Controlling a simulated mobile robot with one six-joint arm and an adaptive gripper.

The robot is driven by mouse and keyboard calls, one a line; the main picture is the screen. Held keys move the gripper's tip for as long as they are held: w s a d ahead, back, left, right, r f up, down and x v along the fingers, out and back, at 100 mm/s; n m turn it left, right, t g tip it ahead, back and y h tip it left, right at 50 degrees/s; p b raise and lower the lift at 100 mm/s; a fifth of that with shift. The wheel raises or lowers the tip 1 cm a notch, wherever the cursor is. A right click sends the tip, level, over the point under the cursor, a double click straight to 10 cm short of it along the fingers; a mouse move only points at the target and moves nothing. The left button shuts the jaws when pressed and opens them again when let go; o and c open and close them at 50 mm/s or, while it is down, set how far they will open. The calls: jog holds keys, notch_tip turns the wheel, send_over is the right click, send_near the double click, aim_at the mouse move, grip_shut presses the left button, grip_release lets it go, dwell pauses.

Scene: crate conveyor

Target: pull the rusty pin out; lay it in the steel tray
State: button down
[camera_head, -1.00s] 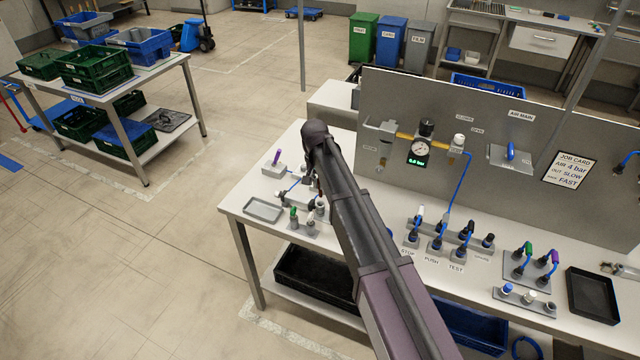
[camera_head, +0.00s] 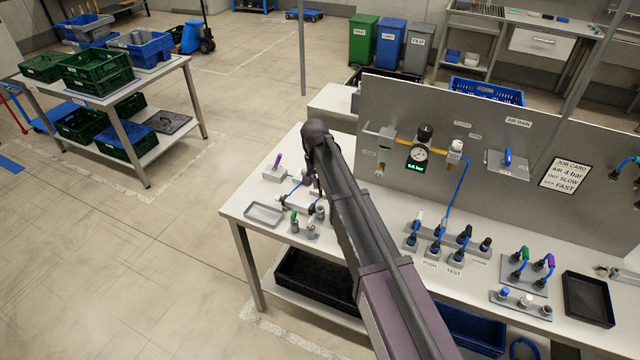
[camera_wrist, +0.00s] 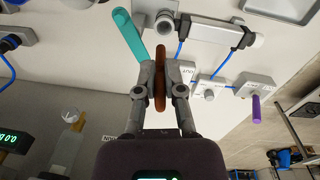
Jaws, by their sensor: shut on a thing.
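My gripper (camera_wrist: 161,92) is shut on the rusty pin (camera_wrist: 160,62), a slim brown rod between its two grey fingers in the wrist view. The pin's far end lies close to a grey block and a cylinder fixture; I cannot tell whether it still sits in a hole. In the head view my arm hides the pin and most of the gripper. The steel tray (camera_head: 264,214), shallow and light grey, lies at the bench's left front corner. It looks empty.
A teal bar (camera_wrist: 130,34) lies beside the pin. A purple-handled block (camera_head: 275,165) and a fixture with a green knob (camera_head: 294,217) flank the tray. An upright panel (camera_head: 460,130) backs the bench. A black tray (camera_head: 588,299) lies at right.

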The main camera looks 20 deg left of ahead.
jog(key=shift+f+b, duration=0.5)
jog(key=shift+w+d, duration=0.55)
jog(key=shift+d, duration=0.35)
jog(key=shift+r, duration=0.1)
